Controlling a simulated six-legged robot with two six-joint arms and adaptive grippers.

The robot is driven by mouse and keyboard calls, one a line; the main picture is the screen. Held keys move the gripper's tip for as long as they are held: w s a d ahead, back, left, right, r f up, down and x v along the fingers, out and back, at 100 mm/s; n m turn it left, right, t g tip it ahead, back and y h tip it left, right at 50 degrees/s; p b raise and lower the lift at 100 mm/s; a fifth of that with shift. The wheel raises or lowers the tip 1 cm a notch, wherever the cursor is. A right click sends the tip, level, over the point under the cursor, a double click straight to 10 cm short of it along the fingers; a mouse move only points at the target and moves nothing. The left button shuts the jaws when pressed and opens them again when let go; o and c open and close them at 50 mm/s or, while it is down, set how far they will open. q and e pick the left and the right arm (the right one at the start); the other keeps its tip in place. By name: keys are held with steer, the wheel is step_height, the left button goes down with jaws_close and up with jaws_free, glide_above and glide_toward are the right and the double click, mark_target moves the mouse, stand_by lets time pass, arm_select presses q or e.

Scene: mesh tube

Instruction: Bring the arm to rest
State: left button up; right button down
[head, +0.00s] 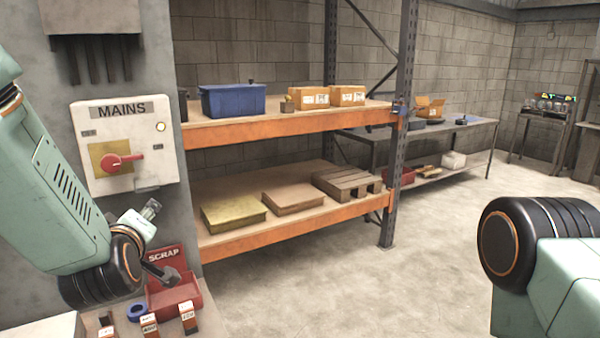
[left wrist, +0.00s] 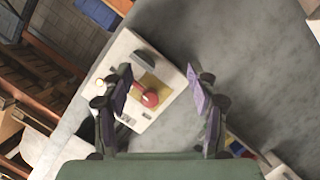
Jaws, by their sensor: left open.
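My left arm reaches in from the left in the head view. Its gripper (head: 158,243) is below the grey-white MAINS box (head: 90,165), in front of the red SCRAP bin (head: 190,297), and partly hidden by my wrist. In the left wrist view the fingers of this gripper (left wrist: 163,103) are spread apart with nothing held between them. The MAINS box shows beyond them, with its red switch handle (left wrist: 150,99) apart from the fingers. In the head view the red handle (head: 122,161) lies roughly level, pointing right. My right gripper is out of view; only its arm shows at right.
Small labelled blocks (head: 150,325) and a blue ring (head: 137,312) lie near the bin at lower left. An orange shelf rack (head: 290,233) with boxes and a blue crate (head: 233,100) stands behind. The concrete floor (head: 400,280) in the middle is clear.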

arm_select(q)
steer(key=s+d+f+m+g+h+b, duration=0.1)
steer(key=s+d+f+m+g, duration=0.2)
steer(key=f, duration=0.6)
steer(key=s+d+f+m+g+h+b, duration=0.1)
steer(key=s+f+m+h, duration=0.15)
steer(key=s+f, duration=0.45)
steer(key=s+d+f+m+g+h+b, duration=0.15)
steer(key=f+m, duration=0.25)
steer(key=f, duration=0.6)
steer(key=s+d+f+m+g+b, duration=0.1)
steer(key=s+f+g, duration=0.3)
steer(key=s+f, duration=0.6)
steer(key=s+d+f+m+g+b, duration=0.1)
steer(key=s+f+g+b, duration=0.3)
steer(key=s+f, duration=0.7)
steer(key=s, duration=0.6)
steer(key=shift+d+m+g+b, duration=0.2)
steer(key=shift+m+g+b, duration=0.1)
steer(key=shift+m+g, duration=0.05)
steer(key=shift+w+f, duration=0.1)
steer(key=shift+f, duration=0.05)
